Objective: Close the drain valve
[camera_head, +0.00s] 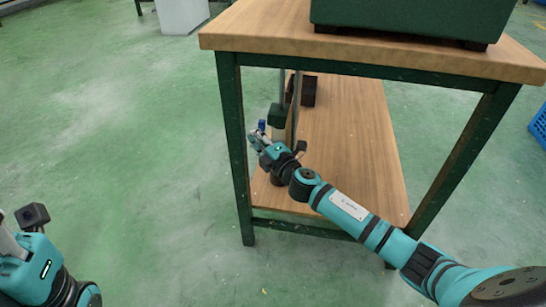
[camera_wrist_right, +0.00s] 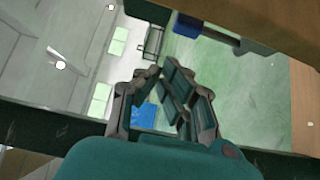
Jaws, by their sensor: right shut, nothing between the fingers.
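A small blue handle (camera_head: 262,125), which looks like the drain valve's, shows beside a dark green block (camera_head: 277,115) on a vertical pipe under the workbench. My right gripper (camera_head: 253,136) is at the near left side of this handle, shut and empty. I cannot tell if it touches the handle. In the right wrist view its fingers (camera_wrist_right: 160,73) point into the scene with nothing held. The valve is not clearly recognisable there. My left gripper (camera_head: 8,242) is at the lower left, partly cut off by the picture's edge; its fingertips are not visible.
The workbench has a wooden top (camera_head: 375,57), dark green legs (camera_head: 237,170) and a wooden lower shelf (camera_head: 350,140). A green machine (camera_head: 410,18) stands on top. A blue crate (camera_head: 539,125) is at the right edge. The green floor at left is clear.

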